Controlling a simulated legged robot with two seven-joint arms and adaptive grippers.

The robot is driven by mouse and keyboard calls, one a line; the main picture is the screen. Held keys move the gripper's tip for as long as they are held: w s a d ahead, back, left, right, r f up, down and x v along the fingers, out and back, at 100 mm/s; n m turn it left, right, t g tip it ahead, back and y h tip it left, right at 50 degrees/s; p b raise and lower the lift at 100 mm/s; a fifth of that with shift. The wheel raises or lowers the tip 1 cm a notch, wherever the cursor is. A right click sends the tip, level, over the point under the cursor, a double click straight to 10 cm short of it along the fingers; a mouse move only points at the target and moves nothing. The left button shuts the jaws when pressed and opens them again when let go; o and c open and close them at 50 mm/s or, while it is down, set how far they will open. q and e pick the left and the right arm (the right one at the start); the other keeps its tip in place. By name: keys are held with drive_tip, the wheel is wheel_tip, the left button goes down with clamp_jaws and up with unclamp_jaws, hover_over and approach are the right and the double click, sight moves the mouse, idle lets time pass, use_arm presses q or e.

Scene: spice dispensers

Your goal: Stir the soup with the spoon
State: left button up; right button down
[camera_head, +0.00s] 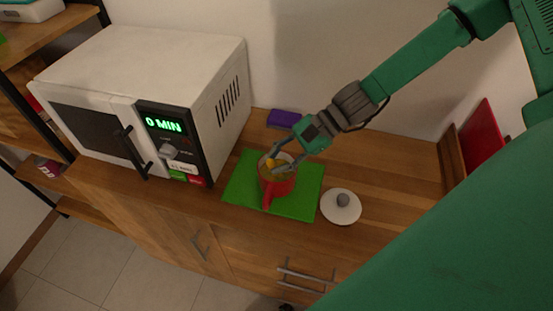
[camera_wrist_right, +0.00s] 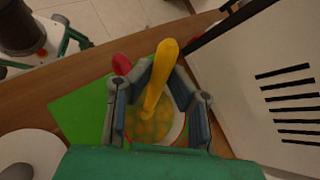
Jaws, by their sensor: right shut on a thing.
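A red pot (camera_head: 276,184) stands upright on a green mat (camera_head: 306,196) on the wooden counter. The wrist view shows yellowish soup (camera_wrist_right: 155,126) with round lumps in it. A yellow spoon (camera_wrist_right: 160,72) slants down into the pot, its lower end in the soup. My right gripper (camera_head: 287,158) is over the pot, with its fingers around the spoon in the wrist view (camera_wrist_right: 158,88), shut on it. The fingers partly hide the pot's rim. A white lid (camera_head: 341,207) with a grey knob lies right of the mat. My left gripper is not in view.
A white microwave (camera_head: 150,85) reading "0 MIN" stands left of the pot; its side is close to my gripper in the wrist view. A purple block (camera_head: 284,118) lies behind the mat. A red board (camera_head: 483,138) leans at the right. Counter right of the lid is clear.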

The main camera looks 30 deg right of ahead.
wheel_tip(320, 180, up, 7)
drive_tip(key=s+a+p, duration=0.2)
drive_tip(key=p, duration=0.2)
drive_tip(key=shift+a+p, duration=0.25)
drive_tip(key=shift+p, duration=0.15)
drive_tip(key=shift+f, duration=0.1)
drive_tip(key=shift+r+p, duration=0.65)
drive_tip(key=shift+r, duration=1.85)
